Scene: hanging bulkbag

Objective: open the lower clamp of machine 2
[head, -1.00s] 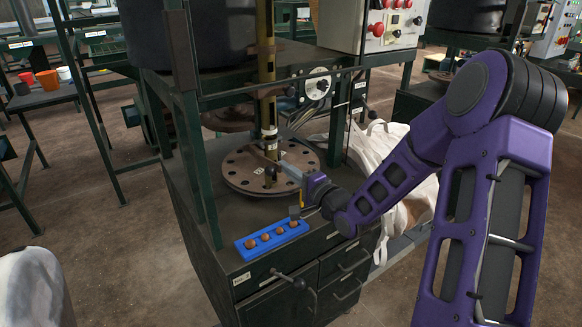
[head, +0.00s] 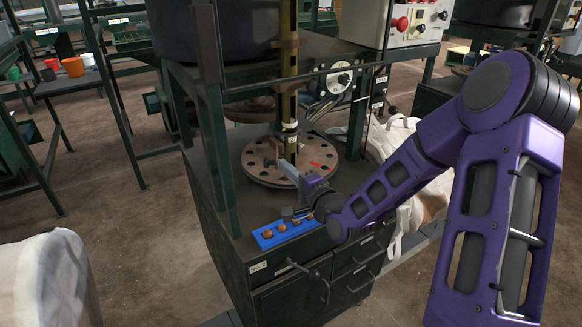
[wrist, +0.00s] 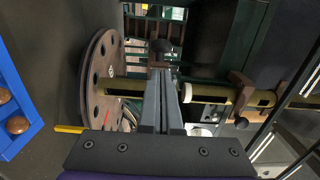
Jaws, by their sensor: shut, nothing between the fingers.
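Machine 2 is the dark green stand with a yellowish column (head: 289,65) over a round holed plate (head: 250,170). I take the brown piece with a dark knob, low beside the column, for the lower clamp (head: 270,153); it also shows in the wrist view (wrist: 160,50), just past my fingertips. It sticks out to the left of the column in the head view. My gripper (head: 281,164) is shut and empty, in front of the column's foot. In the wrist view its fingers (wrist: 167,76) hide part of the column. Contact with the clamp is unclear.
A higher brown clamp (wrist: 243,91) with a knob sits further up the column. A blue tray (head: 262,241) with round brown pieces lies on the cabinet's front edge. A yellow-handled tool (wrist: 69,129) lies near the plate. Pale bags (head: 409,205) stand at the right.

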